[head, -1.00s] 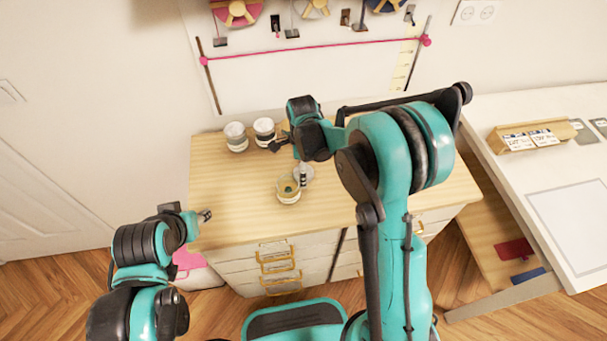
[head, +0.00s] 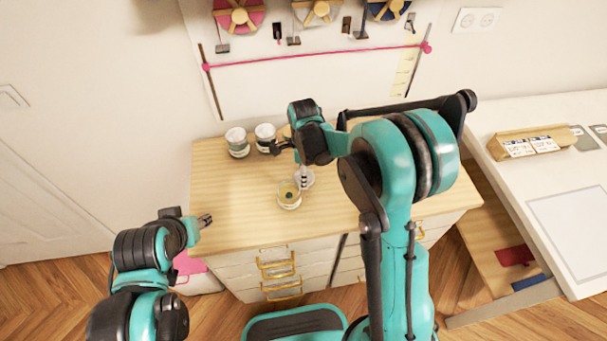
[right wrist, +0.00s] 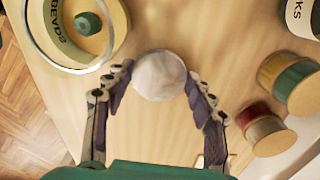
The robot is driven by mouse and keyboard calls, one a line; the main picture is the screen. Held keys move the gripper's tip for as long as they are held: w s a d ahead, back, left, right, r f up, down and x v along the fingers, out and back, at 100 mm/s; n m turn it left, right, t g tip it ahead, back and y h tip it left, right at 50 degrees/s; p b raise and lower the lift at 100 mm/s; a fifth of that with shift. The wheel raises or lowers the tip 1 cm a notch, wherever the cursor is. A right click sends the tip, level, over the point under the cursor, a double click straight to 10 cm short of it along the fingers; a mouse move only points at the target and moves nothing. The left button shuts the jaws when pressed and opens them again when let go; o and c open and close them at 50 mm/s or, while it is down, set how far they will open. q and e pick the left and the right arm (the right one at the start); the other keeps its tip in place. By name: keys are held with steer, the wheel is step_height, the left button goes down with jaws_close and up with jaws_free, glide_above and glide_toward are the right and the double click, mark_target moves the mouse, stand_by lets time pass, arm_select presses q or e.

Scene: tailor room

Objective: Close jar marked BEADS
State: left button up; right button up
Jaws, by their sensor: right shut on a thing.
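An open glass jar (head: 289,201) with a pale label stands on the wooden cabinet top; its open rim (right wrist: 112,35) shows at the upper left of the right wrist view, with a green piece inside. My right gripper (right wrist: 160,88) is shut on a white round piece (right wrist: 158,74), seemingly the lid. In the head view, the pale lid (head: 309,179) is just behind and right of the jar, apart from its mouth, partly hidden by my fingers. My left gripper (head: 206,220) is away at the cabinet's left edge; its jaw state is unclear.
Two lidded jars (head: 237,143) (head: 265,134) stand at the cabinet's back. The cabinet top's left front (head: 225,215) is clear. A white table (head: 560,180) is at the right.

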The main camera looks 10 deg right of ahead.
steer(key=r, duration=0.1)
steer(key=r+p, duration=0.1)
steer(key=d+r, duration=0.1)
steer(key=r, duration=0.1)
steer(key=shift+s, duration=0.35)
steer(key=s+d+r+p, duration=0.3)
steer(key=s+d+r, duration=0.3)
steer(key=d, duration=0.2)
steer(key=shift+s, duration=0.35)
